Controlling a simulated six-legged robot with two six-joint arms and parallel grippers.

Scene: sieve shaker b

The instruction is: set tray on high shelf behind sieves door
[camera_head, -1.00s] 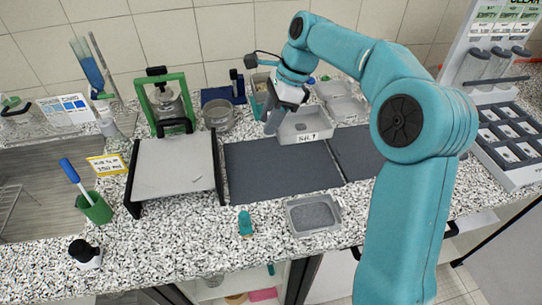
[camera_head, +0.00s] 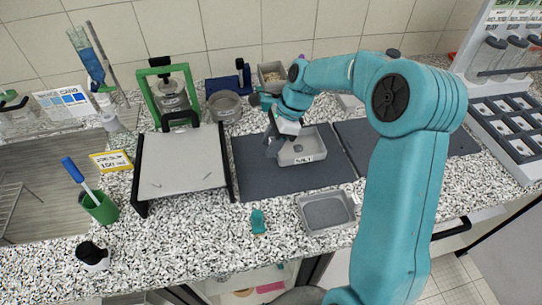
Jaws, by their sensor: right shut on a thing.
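A grey tray labelled "SILT" (camera_head: 317,142) is over the dark mat (camera_head: 265,183), right of the framed white board. My right gripper (camera_head: 272,143) is shut on its left side. The small gap to the mat, if any, cannot be judged. A second grey tray (camera_head: 327,212) lies on the speckled bench in front of the mats. Below the bench edge, an open compartment (camera_head: 240,284) shows a pale shelf with small items, one pink. No sieves door can be clearly identified. My left gripper is not in view.
A white board in a black frame (camera_head: 180,168) and a green-framed device (camera_head: 168,95) stand left of the mat. A small teal object (camera_head: 258,221) stands on the front bench. A white rack (camera_head: 505,125) is at right. The second dark mat (camera_head: 400,137) is largely clear.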

